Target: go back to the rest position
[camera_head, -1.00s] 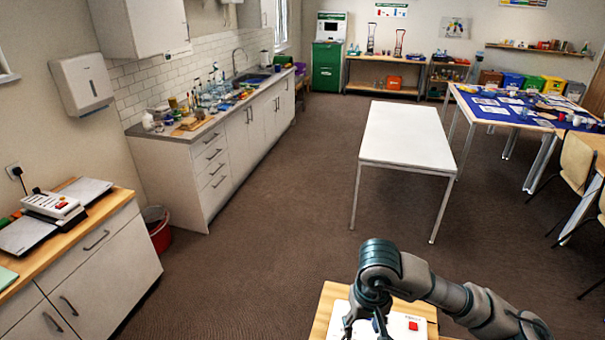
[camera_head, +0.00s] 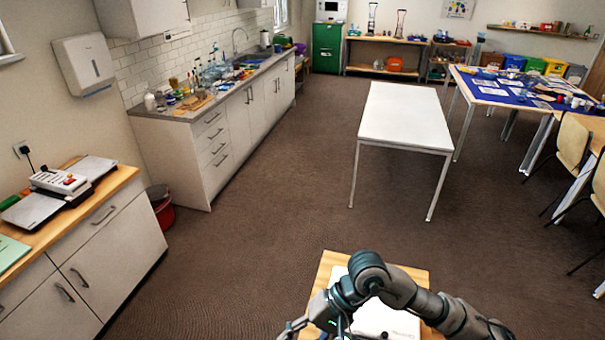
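My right arm comes in from the lower right and bends over the small wooden-topped stand at the bottom. My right gripper (camera_head: 315,330) hangs at the bottom edge, over the stand's left front. Its fingertips are cut off by the frame, so I cannot tell whether it is open or shut. No held object shows. My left arm and gripper are not in view.
A white device (camera_head: 400,323) lies on the wooden stand (camera_head: 415,277), partly hidden by my arm. A white table (camera_head: 405,115) stands ahead. A counter with a device (camera_head: 60,181) is at left, near a red bin (camera_head: 162,213). The floor between is clear.

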